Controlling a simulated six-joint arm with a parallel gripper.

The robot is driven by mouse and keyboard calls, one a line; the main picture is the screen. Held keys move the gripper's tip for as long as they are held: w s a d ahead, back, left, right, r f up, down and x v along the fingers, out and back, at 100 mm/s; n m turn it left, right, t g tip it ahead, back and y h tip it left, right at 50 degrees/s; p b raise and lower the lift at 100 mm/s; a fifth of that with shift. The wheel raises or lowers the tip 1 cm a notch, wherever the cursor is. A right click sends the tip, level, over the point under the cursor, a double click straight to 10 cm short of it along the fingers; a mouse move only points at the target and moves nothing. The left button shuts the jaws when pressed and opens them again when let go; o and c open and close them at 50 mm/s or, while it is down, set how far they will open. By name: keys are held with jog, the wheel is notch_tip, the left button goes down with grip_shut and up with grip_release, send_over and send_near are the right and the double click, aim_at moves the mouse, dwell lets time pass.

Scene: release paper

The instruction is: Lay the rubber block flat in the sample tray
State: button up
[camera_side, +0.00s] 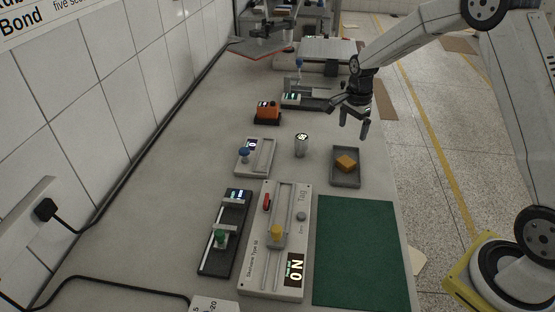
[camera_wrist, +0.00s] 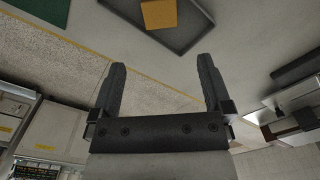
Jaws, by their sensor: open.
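The rubber block (camera_side: 346,162) is orange-yellow and lies inside the grey sample tray (camera_side: 345,182), turned at an angle to the tray walls. In the wrist view the block (camera_wrist: 158,14) shows at the top edge, partly cut off, within the dark tray (camera_wrist: 183,47). My gripper (camera_side: 355,131) is open and empty. It is above and beyond the tray in the side view, apart from the block. In the wrist view both fingers (camera_wrist: 161,85) are spread with nothing between them.
A green mat (camera_side: 362,250) lies in front of the tray. A slide device (camera_side: 279,245) with a yellow knob, a metal cylinder (camera_side: 301,145) and an orange device (camera_side: 267,113) stand to the left. The bench's right edge is close to the tray.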

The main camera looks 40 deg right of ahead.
jog(key=shift+a, duration=0.1)
jog(key=s+a+r+n+t, duration=0.1)
jog(key=s+a+n, duration=0.6)
jog(key=s+n, duration=0.2)
jog(key=s+a+r+n+t, duration=0.1)
jog(key=s+a+n, duration=0.5)
jog(key=s+n, duration=0.3)
jog(key=shift+s+a+r+t, duration=0.3)
jog(key=shift+s+a+r, duration=0.1)
jog(key=shift+s, duration=0.45)
